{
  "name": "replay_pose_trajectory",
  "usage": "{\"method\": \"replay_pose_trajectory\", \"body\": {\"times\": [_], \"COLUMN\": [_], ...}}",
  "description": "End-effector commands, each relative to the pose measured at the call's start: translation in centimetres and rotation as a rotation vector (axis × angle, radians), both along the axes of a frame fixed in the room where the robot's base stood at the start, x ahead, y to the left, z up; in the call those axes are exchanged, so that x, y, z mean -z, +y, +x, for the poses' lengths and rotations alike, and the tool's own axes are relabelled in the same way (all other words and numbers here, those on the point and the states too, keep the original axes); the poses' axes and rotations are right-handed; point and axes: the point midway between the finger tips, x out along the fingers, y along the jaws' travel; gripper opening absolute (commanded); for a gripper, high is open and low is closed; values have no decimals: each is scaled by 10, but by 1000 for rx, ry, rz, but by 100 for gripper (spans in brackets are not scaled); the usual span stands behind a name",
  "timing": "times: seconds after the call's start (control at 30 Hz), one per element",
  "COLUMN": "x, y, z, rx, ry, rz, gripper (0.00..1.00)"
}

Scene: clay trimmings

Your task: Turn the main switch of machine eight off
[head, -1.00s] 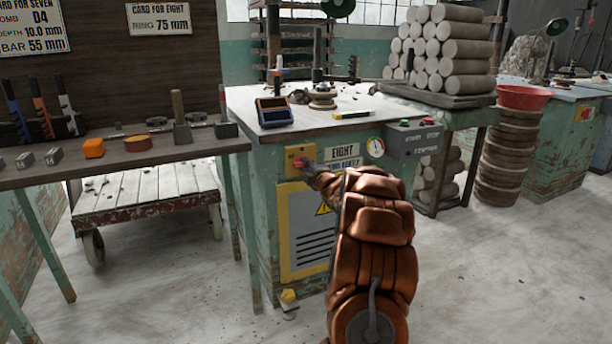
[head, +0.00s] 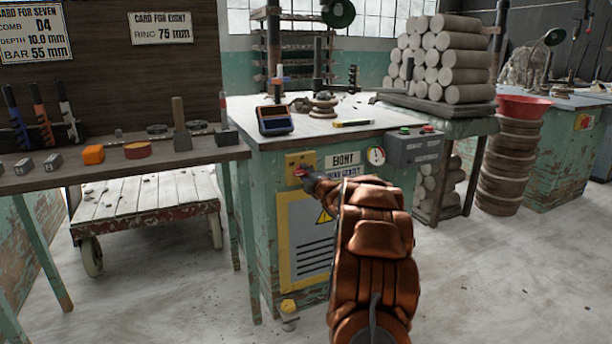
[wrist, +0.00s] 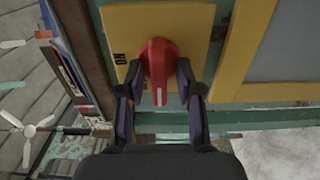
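Machine eight (head: 262,215) is a worn green cabinet with a plate (head: 346,159) reading EIGHT. Its main switch (wrist: 160,68) is a red rotary handle on a yellow plate (wrist: 115,25), marked NO in the wrist view as seen from there. In the head view the red handle (head: 301,172) shows at the tip of my arm. My gripper (wrist: 158,95) has one finger on each side of the handle, close against it. I cannot tell whether both fingers press on it. The handle's white mark points down in the wrist view.
A grey start and stop box (head: 415,148) and a gauge (head: 376,156) sit right of the switch. A bench with tools (head: 120,165) stands at the left.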

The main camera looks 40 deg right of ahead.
Motion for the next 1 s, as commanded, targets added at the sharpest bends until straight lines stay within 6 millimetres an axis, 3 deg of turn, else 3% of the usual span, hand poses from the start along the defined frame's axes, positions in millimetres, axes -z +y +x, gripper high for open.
{"method": "replay_pose_trajectory", "body": {"times": [0.47, 1.0], "x": [-2, -1], "y": [1, 23], "z": [-7, -71], "rx": [2, 2], "ry": [-1, 0], "rz": [1, 1], "gripper": [42, 42]}}
